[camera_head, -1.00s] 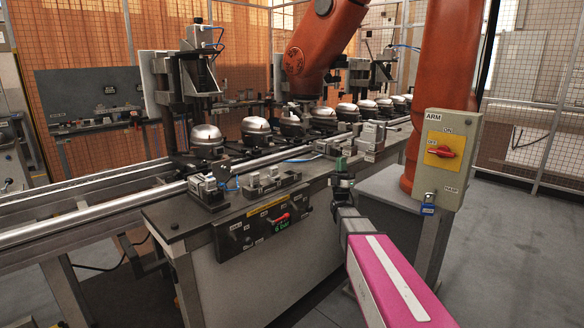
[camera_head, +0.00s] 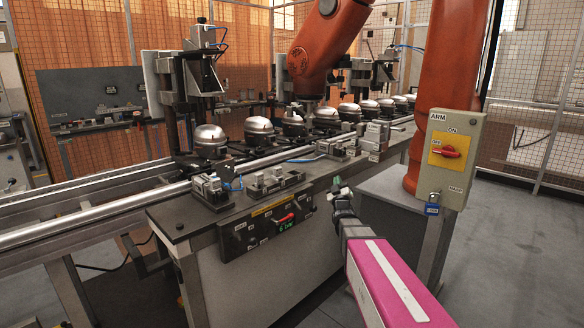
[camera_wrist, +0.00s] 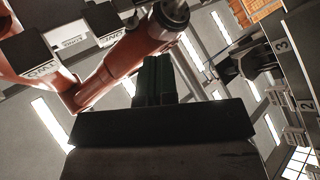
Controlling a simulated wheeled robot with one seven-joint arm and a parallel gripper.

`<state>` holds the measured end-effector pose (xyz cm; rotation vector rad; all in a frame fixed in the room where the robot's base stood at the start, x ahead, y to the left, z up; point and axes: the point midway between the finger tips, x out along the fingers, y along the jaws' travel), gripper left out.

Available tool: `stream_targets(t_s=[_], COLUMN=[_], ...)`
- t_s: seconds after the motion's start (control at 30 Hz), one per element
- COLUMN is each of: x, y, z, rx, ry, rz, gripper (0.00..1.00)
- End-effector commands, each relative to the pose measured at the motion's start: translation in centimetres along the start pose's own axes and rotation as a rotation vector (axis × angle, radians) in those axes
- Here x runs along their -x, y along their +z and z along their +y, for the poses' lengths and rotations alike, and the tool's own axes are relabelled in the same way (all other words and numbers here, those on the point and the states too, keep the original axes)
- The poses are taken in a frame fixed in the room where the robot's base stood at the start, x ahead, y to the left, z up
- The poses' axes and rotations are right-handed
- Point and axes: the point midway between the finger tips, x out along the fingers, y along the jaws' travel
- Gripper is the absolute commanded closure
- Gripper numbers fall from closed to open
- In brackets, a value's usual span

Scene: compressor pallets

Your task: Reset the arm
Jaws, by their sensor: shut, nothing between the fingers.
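The grey switch box (camera_head: 447,185) labelled ARM stands at the right on a post. Its red rotary handle (camera_head: 446,152) sits on a yellow plate and lies roughly level, with ON marked above and OFF to the left. A blue padlock (camera_head: 432,209) hangs at the box's lower left. The orange robot arm (camera_head: 330,45) reaches over the conveyor. My gripper (camera_head: 337,186) is left of the box and lower than the handle, clear of it, beside the bench's right end. In the wrist view its fingers (camera_wrist: 154,80) are together and empty, against the ceiling.
The bench (camera_head: 290,265) is left of my gripper. Its front panel (camera_head: 262,232) has a small red handle and a green display. Several silver compressors (camera_head: 259,130) line the conveyor. Mesh fencing (camera_head: 540,140) closes the back; open floor (camera_head: 520,265) lies at the right.

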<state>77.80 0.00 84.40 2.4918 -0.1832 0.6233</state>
Motion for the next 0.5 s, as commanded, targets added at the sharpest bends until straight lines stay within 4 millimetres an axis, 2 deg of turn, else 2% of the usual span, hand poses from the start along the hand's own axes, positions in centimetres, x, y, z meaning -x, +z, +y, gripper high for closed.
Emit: stream_targets(t_s=[0.27,0.37,0.5], x=[6.7,10.1,15.6], y=[6.2,8.0,9.9], z=[-4.1,-5.3,-6.6], rx=[-0.152,-0.201,-0.264], ry=[-0.261,-0.338,-0.429], rz=[-0.477,-0.658,-0.921], gripper=[1.00,1.00,1.00])
